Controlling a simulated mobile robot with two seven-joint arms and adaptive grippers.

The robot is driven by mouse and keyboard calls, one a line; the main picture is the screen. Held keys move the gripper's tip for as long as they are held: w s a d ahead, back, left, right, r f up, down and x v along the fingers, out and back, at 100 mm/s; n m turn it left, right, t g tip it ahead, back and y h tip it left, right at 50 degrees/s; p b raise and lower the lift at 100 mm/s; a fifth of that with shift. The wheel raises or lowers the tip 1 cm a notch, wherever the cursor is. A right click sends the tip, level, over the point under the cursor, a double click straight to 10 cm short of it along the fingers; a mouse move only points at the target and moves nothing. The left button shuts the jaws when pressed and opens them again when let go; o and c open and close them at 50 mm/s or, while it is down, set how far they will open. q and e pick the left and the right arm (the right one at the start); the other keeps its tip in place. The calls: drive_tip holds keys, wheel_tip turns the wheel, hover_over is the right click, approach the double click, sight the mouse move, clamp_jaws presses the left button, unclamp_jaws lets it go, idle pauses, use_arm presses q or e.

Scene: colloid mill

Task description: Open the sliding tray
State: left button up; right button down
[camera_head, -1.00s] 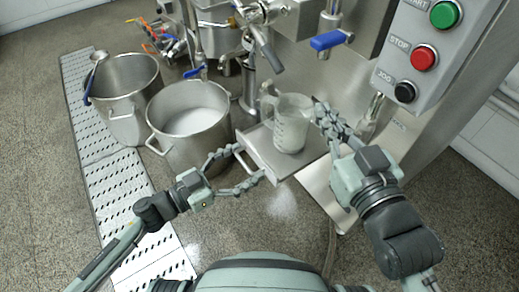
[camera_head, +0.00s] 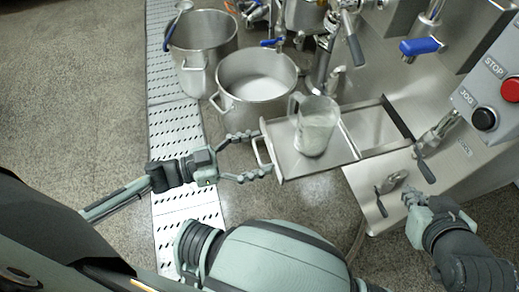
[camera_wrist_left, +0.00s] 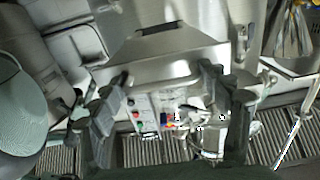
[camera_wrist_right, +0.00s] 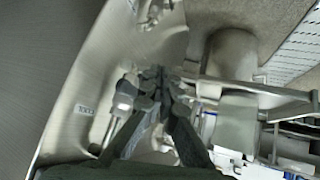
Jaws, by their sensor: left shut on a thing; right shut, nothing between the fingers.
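The steel sliding tray (camera_head: 287,163) stands pulled out from the machine, with an open recess (camera_head: 376,129) showing behind it. A clear measuring jug (camera_head: 316,128) with pale contents stands upright on the tray. My left gripper (camera_head: 257,154) is shut on the tray handle (camera_head: 262,153) at its left end, one finger on each side. Its fingers also show in the left wrist view (camera_wrist_left: 168,82). My right gripper (camera_head: 407,191) is shut and empty beside the steel base at lower right. Its closed fingers show in the right wrist view (camera_wrist_right: 163,78).
Two steel pots (camera_head: 256,97) (camera_head: 203,39) stand left of the tray, the nearer holding white material. A perforated floor drain (camera_head: 178,144) runs beside them. A blue-handled valve (camera_head: 419,47) and a button panel (camera_head: 493,103) are at upper right. Floor left of the drain is clear.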

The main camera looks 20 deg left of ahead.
use_arm(q)
drive_tip(key=shift+s+d, duration=0.15)
drive_tip(key=shift+s, duration=0.05)
drive_tip(key=o, duration=1.4)
drive_tip(key=shift+w, duration=0.1)
drive_tip(key=shift+a, duration=0.25)
drive_tip(key=v, duration=1.1)
drive_tip(key=shift+s+a, duration=0.25)
drive_tip(key=shift+s, duration=0.05)
